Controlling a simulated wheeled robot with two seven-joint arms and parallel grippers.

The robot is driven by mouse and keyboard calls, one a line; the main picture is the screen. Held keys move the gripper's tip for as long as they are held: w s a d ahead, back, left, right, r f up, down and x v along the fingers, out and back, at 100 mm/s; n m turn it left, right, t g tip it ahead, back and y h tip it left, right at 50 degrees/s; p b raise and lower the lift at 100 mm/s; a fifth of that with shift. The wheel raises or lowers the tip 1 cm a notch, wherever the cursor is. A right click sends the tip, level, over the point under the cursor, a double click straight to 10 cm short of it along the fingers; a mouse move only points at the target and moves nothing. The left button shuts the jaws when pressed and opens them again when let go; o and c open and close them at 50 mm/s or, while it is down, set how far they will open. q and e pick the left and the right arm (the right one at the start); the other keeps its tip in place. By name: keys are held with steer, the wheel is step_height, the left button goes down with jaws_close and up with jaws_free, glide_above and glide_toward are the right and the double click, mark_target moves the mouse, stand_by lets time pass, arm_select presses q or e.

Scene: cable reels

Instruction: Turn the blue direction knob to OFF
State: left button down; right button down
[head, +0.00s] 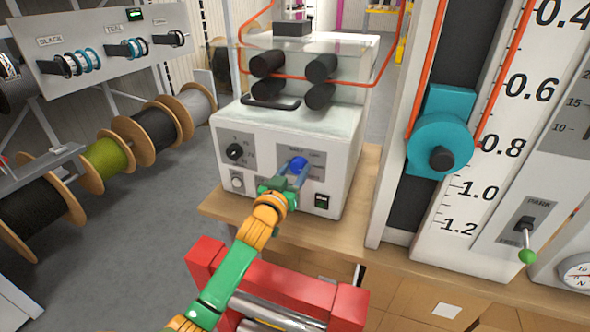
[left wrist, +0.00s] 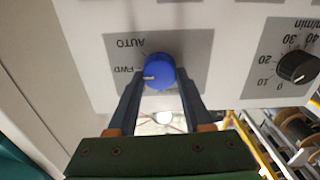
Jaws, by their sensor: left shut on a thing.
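The blue direction knob (head: 298,164) is on the front panel of the white machine (head: 255,185). It also shows in the left wrist view (left wrist: 161,70), where its white pointer mark points left, towards the FWD label. AUTO is printed near FWD; I cannot read an OFF label. My left gripper (head: 296,172) reaches the panel from the front. Its two fingers (left wrist: 159,90) are on either side of the blue knob, shut on it. My right gripper is not in view.
A black speed knob (left wrist: 297,67) is on the same panel, also in the head view (head: 234,151). A red roller stand (head: 290,283) is below my left arm. A teal slider (head: 440,140) stands right.

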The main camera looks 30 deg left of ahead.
arm_select(q)
steer(key=n+p, duration=0.2)
steer(key=n, duration=0.2)
steer(key=shift+a+n+p, duration=0.1)
steer(key=shift+n+p, duration=0.75)
steer(key=shift+n, duration=1.15)
steer(key=shift+f, duration=0.1)
steer(key=shift+c, duration=1.6)
jaws_free()
steer(key=shift+s, duration=0.1)
steer(key=v, duration=0.7)
